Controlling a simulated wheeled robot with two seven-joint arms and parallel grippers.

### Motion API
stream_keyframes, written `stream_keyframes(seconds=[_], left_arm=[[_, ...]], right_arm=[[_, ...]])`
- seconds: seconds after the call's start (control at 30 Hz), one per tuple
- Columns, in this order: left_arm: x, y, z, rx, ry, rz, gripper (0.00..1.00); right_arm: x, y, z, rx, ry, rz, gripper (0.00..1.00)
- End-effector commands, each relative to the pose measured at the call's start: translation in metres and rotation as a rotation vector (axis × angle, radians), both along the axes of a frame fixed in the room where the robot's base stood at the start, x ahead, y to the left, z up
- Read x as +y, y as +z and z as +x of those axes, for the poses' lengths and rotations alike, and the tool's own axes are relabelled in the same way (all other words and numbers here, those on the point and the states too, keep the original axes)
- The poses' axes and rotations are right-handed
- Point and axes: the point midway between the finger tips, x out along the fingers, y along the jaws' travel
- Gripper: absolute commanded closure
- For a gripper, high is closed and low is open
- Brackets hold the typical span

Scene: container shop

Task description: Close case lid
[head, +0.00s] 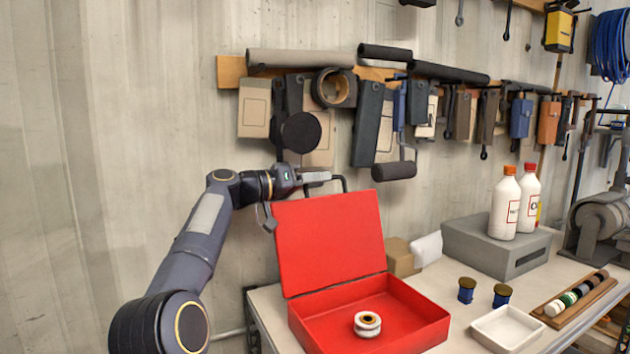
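The red case (430,331) stands on the workbench with its lid (330,240) raised nearly upright at the back. A white spool-like part (367,324) with a brownish centre sits inside the case. My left gripper (306,204) is at the upper left of the lid, by its top edge. Its fingers look spread apart, one beside the lid's left edge and one above the top edge. The lid hides part of the gripper, and I cannot tell whether it touches the lid. My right gripper is not in view.
A white tray (507,328), two blue spools (466,290) and a wooden rack (574,303) lie right of the case. Two white bottles (505,205) stand on a grey box (493,247). A cardboard box (401,259) sits behind the case. Tools hang on the wall above.

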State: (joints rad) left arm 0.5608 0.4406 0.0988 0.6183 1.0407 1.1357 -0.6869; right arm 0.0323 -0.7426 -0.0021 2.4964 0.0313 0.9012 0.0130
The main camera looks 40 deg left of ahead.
Motion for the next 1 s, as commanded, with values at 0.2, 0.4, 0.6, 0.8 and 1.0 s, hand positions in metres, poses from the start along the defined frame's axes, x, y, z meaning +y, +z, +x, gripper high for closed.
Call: stream_keyframes(seconds=[0.2,0.4,0.6,0.8,1.0], left_arm=[[0.000,0.000,0.000,0.000,0.000,0.000,1.00],[0.000,0.000,0.000,0.000,0.000,0.000,1.00],[-0.003,0.000,-0.002,-0.007,0.000,0.011,1.00],[-0.018,0.002,-0.011,-0.043,-0.001,0.076,1.00],[-0.048,0.006,-0.026,-0.108,-0.002,0.196,1.00]], right_arm=[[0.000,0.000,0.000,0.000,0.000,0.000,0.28],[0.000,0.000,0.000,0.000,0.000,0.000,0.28],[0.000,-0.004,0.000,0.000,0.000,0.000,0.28],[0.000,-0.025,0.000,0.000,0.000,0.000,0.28],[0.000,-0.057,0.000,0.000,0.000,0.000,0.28]])
